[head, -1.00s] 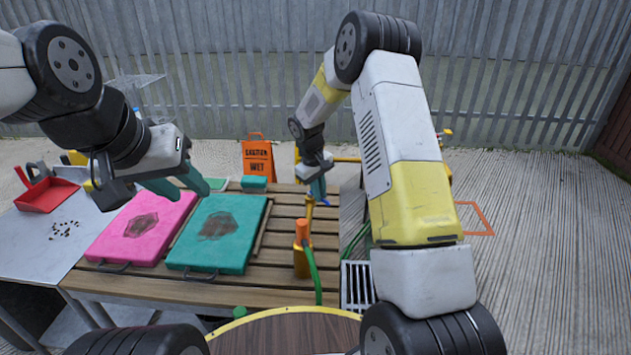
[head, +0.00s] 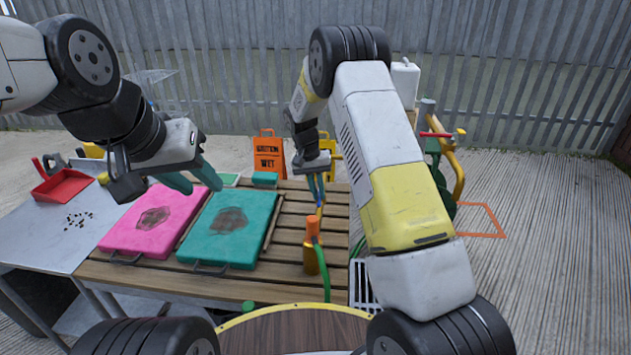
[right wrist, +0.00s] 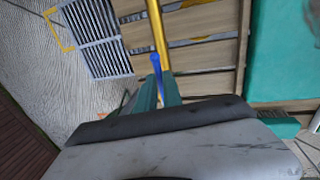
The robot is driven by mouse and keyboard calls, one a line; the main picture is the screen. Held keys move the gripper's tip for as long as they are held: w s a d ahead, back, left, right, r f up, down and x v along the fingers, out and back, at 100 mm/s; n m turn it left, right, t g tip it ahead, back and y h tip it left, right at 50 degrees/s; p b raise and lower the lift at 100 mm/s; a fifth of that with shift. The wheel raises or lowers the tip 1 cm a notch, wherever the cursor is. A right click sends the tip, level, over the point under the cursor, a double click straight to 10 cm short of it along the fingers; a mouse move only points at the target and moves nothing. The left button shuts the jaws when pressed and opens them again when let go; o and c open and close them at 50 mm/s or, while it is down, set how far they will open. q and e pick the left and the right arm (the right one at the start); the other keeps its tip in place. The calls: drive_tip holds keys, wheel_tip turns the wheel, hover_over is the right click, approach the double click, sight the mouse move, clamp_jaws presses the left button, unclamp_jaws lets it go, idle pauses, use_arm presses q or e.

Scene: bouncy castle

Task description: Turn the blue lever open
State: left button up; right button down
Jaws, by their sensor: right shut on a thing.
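The blue lever (right wrist: 157,70) shows in the right wrist view at the top of a yellow-orange pipe (right wrist: 160,35), between my right gripper's teal fingers. In the head view the lever (head: 320,199) is a small blue patch at the fingertips, above the pipe (head: 319,226). My right gripper (head: 317,188) points down and is shut on the lever; its fingers hide part of it. The exact angle of the lever is hard to tell. My left gripper (head: 197,181) is open and empty, above the pink and teal pads.
A red dustpan (head: 62,186) lies at left. An orange caution sign (head: 269,158) stands behind. A hose reel stands at right.

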drive_tip(key=shift+w+a, duration=0.1)
drive_tip(key=shift+a, duration=0.05)
idle(0.4)
drive_tip(key=c, duration=1.5)
unclamp_jaws()
drive_tip(key=shift+w+a+r, duration=0.1)
drive_tip(key=shift+a+r, duration=0.15)
drive_tip(key=shift+r, duration=1.05)
drive_tip(key=shift+a+r, duration=0.2)
drive_tip(key=shift+r, duration=1.05)
drive_tip(key=shift+w+a+r, duration=0.1)
drive_tip(key=shift+a+r, duration=0.15)
drive_tip(key=shift+r, duration=1.05)
drive_tip(key=shift+s+r, duration=0.1)
